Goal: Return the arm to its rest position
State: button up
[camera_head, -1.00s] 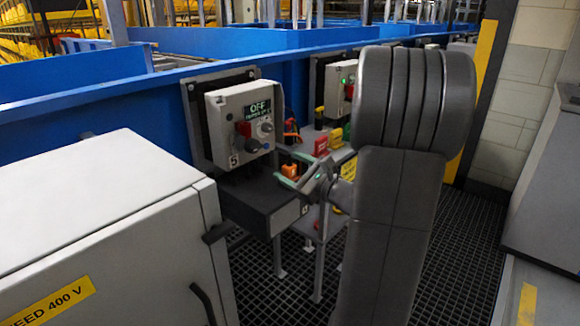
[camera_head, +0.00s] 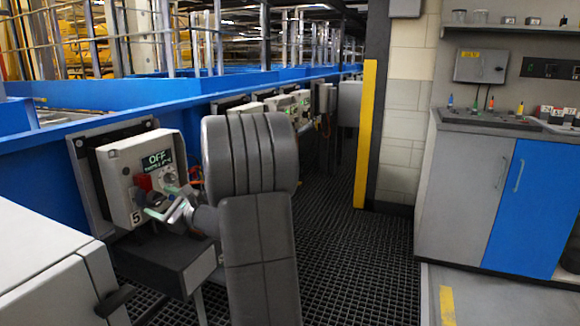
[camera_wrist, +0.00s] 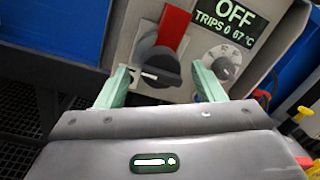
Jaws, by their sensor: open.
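My gripper (camera_head: 165,207) is open and empty in the head view, in front of the lower right of a grey control box (camera_head: 118,192) marked 5. The box's display (camera_head: 157,160) reads OFF. In the wrist view, my two pale green fingers (camera_wrist: 162,76) stand apart. A black rotary knob (camera_wrist: 157,68) shows between them, with a red part (camera_wrist: 173,28) behind it. I cannot tell whether the fingers touch the knob. A small dial (camera_wrist: 222,62) is at the right, and the display (camera_wrist: 238,22) reads OFF, TRIPS 0, 67 °C. My arm hides part of the box's surroundings.
A blue conveyor wall (camera_head: 60,150) runs behind the box. A pale cabinet (camera_head: 40,270) stands at the lower left, and a dark ledge (camera_head: 165,262) juts out below the box. A workbench (camera_head: 460,190) is at the right. Dark grated floor (camera_head: 345,250) lies open between.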

jog(key=shift+w+a, duration=0.2)
jog(key=shift+a, duration=0.25)
jog(key=r+p+v, duration=0.1)
jog(key=p+v, duration=0.1)
jog(key=v, duration=1.2)
jog(key=x, duration=0.9)
jog(key=b+x, duration=0.1)
jog(key=x, duration=0.4)
jog(key=shift+f, duration=0.25)
jog(key=shift+m+p, duration=0.8)
jog(key=shift+p, duration=0.1)
jog(key=m+p, duration=0.6)
jog(key=p, duration=0.3)
jog(key=shift+r+h, duration=0.1)
jog(key=shift+h, duration=0.3)
jog(key=v, duration=1.3)
jog(key=shift+d+f, duration=0.25)
jog(key=shift+d, duration=0.1)
jog(key=shift+s, duration=0.2)
